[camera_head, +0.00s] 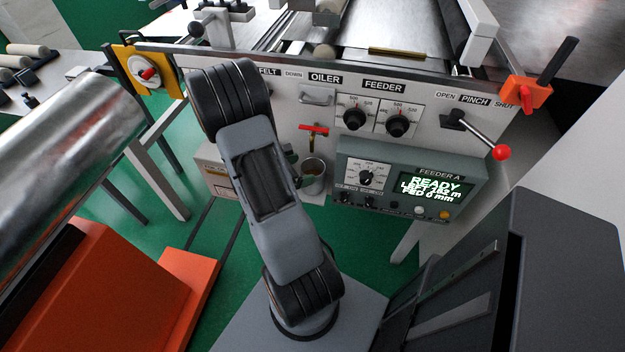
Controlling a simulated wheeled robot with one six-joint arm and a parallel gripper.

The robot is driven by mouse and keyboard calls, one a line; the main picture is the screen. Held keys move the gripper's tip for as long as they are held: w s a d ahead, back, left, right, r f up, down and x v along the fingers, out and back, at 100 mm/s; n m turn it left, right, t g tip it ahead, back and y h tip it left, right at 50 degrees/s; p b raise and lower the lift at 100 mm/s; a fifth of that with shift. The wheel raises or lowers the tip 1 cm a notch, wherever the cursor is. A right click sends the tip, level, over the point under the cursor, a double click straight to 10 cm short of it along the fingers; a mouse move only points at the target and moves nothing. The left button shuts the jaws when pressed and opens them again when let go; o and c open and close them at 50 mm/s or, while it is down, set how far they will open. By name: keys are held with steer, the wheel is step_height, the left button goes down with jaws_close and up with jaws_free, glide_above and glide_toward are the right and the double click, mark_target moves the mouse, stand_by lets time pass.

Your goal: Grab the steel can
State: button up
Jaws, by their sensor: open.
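A small round steel can (312,184) stands below the front panel of the machine, just right of my arm. Its open top faces up and the inside looks brownish. My arm rises from its base at the bottom middle and covers the area left of the can. I cannot make out my gripper; a small dark and greenish shape shows between my arm and the can, too unclear to name. Whether anything touches the can cannot be told.
The machine's panel (290,112) has knobs, a red tap handle (314,130) and a lever with a red ball (502,153). The feeder control box (400,190) juts out right of the can. A large foil roll (70,170) and an orange block (120,290) fill the left.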

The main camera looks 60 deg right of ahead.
mark_target(322, 166)
steer(key=shift+x, duration=2.55)
steer(key=shift+s, duration=0.1)
steer(key=shift+c, duration=0.3)
steer(key=shift+r, duration=0.1)
steer(key=c, duration=1.3)
